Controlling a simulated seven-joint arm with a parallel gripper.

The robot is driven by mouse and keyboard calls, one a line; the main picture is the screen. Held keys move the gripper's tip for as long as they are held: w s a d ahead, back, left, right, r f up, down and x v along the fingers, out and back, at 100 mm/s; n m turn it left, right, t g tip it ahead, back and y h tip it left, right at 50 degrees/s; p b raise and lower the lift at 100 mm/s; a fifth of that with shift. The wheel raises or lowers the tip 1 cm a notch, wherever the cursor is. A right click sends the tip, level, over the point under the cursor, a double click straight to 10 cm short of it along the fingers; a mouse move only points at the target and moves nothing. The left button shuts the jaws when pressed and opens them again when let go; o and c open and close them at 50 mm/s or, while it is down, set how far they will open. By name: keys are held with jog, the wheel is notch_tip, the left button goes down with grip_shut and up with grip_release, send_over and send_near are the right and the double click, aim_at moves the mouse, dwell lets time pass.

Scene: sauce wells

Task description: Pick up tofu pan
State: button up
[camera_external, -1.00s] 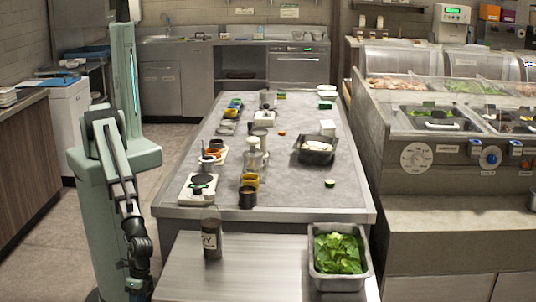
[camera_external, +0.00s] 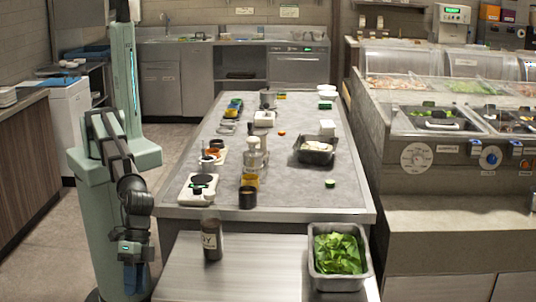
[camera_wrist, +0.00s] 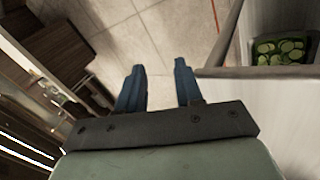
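A dark metal pan (camera_external: 316,155) with pale contents, which looks like the tofu pan, stands on the right side of the long grey table in the external view. It is not recognisable in the wrist view. My gripper (camera_external: 133,278) hangs low at the left, beside the near steel table and far from that pan. In the wrist view my gripper (camera_wrist: 159,69) has its two blue fingers apart, with only floor visible between them.
A pan of leafy greens (camera_external: 338,281) and a dark-lidded bottle (camera_external: 211,240) stand on the near steel table (camera_external: 262,262). Several jars and containers line the long table's left side. A pan of green slices (camera_wrist: 280,50) shows at the wrist view's upper right.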

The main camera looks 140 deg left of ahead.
jog(key=w+a+r+y, duration=0.2)
jog(key=w+a+r, duration=0.3)
jog(key=a, duration=0.5)
jog(key=w+a+r+y, duration=0.1)
jog(key=w+a+r, duration=0.2)
jog(key=a+r, duration=0.55)
jog(key=s+a+r+n+g+y, duration=0.1)
jog(key=s+a+n, duration=0.1)
jog(key=a, duration=0.9)
jog(key=s+a+r+n+y, duration=0.1)
jog(key=s+a+n, duration=0.1)
jog(key=a, duration=1)
notch_tip(320, 180, up, 8)
jog(key=n+g, duration=0.3)
jog(key=n, duration=1.2)
send_over(299, 136)
jog(key=s+a, duration=0.1)
jog(key=s, duration=0.1)
jog(key=f, duration=0.7)
jog(key=shift+w+a+f, duration=0.15)
jog(key=shift+w+f, duration=0.05)
jog(key=shift+w, duration=0.05)
jog(key=shift+w+f, duration=0.15)
jog(key=shift+f, duration=1.45)
jog(key=shift+w+f, duration=0.1)
jog(key=shift+f, duration=1.45)
